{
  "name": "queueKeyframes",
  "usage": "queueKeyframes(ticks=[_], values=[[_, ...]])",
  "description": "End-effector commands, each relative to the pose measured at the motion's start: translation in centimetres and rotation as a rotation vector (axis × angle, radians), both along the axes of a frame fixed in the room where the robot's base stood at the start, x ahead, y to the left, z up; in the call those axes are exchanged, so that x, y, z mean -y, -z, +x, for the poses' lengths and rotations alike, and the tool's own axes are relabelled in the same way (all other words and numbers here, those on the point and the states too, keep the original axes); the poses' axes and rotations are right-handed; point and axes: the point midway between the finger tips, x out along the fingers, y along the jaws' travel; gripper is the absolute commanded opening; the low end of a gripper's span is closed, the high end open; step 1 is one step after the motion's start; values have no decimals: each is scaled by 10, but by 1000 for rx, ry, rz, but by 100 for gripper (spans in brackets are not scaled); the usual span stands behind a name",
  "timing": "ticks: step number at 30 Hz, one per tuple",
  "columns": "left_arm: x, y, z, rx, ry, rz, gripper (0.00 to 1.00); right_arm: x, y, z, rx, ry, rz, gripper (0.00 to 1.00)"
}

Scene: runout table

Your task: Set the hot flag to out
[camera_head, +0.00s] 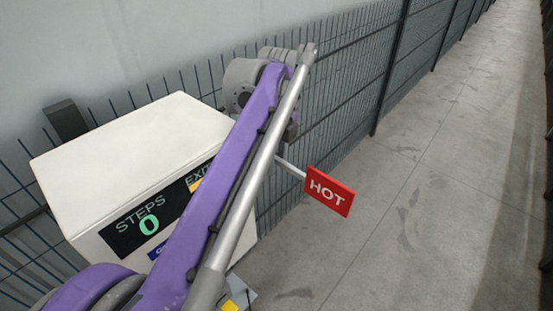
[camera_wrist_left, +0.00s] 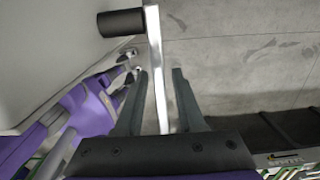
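The red HOT flag (camera_head: 329,191) is on a pale rod (camera_head: 290,168) at the right side of a white box (camera_head: 130,135). It sticks out over the floor, its lettering towards me. My purple left arm crosses in front of the box, and its gripper is mostly hidden in the head view. In the left wrist view my left gripper (camera_wrist_left: 159,76) is open. A pale bar (camera_wrist_left: 155,45) shows in the gap between its fingers, apart from both. I cannot tell whether this is the flag's rod. A black cylinder (camera_wrist_left: 121,22) joins the bar's upper end. My right gripper is out of view.
The box front has a display (camera_head: 150,222) reading STEPS 0, and a partly covered EXIT label (camera_head: 196,180). A dark wire fence (camera_head: 340,80) runs behind the box along a wall. The concrete floor (camera_head: 430,200) to the right is clear.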

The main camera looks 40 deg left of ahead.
Motion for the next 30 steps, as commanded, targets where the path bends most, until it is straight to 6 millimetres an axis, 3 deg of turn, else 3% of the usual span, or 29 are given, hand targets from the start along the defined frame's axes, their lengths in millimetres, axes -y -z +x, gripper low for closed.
queueKeyframes(ticks=[12, 24, 30], values=[[0, -6, 0, -1, 0, 0, 45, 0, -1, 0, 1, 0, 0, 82], [3, -81, 0, 1, 0, 0, 45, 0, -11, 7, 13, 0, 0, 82], [4, -104, 0, 1, 0, 0, 45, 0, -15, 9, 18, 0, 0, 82]])
